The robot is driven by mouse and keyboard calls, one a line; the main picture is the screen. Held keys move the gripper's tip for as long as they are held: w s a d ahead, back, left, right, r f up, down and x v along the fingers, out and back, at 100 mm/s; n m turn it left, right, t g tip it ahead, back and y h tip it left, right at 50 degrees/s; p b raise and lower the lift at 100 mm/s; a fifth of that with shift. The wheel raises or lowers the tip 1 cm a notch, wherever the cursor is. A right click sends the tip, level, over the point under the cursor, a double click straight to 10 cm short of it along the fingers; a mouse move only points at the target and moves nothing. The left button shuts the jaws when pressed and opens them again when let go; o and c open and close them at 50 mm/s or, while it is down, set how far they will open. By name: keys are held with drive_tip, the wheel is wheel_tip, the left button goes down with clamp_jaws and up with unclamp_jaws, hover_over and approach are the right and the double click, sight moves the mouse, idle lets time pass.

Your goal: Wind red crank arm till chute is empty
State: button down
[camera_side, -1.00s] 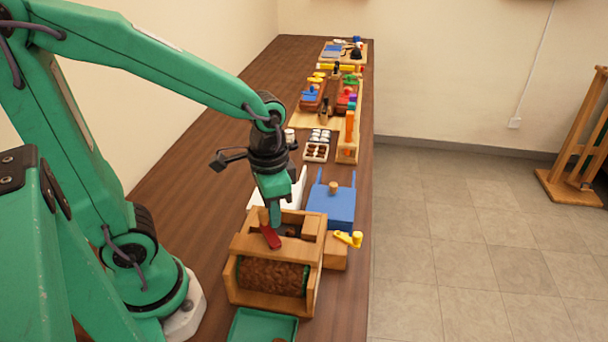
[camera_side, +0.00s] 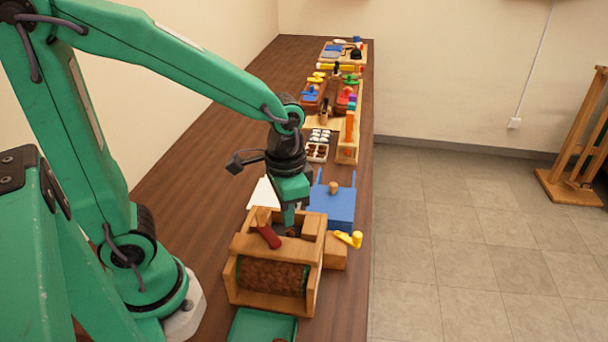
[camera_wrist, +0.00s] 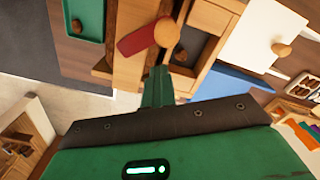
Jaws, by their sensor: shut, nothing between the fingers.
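The red crank arm (camera_side: 269,237) lies on top of a wooden box machine, with a round wooden knob (camera_side: 262,216) at one end. In the wrist view the crank arm (camera_wrist: 138,42) and its knob (camera_wrist: 167,32) show just beyond my fingertips. My gripper (camera_side: 289,222) is shut and empty, pointing down right of the knob and apart from it. In the wrist view my gripper (camera_wrist: 158,74) is below the knob. A dark chute (camera_wrist: 203,48) beside the crank holds at least one brown piece (camera_wrist: 181,56); my fingers partly hide it in the side view.
A brown textured roller (camera_side: 271,277) sits in the machine's front. A green tray (camera_side: 245,326) lies before it, holding a brown lump (camera_wrist: 77,26). Floor lies beyond the table's right edge.

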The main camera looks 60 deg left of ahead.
drive_tip(key=shift+w+d, duration=0.15)
drive_tip(key=shift+d, duration=1.4)
drive_tip(key=shift+s+d, duration=0.3)
drive_tip(key=shift+d, duration=0.25)
drive_tip(key=shift+s+d, duration=0.3)
drive_tip(key=shift+d, duration=0.2)
drive_tip(key=shift+s+d, duration=0.3)
drive_tip(key=shift+s, duration=0.25)
drive_tip(key=shift+s+d, duration=0.3)
drive_tip(key=shift+s, duration=0.2)
drive_tip(key=shift+s, duration=1.2)
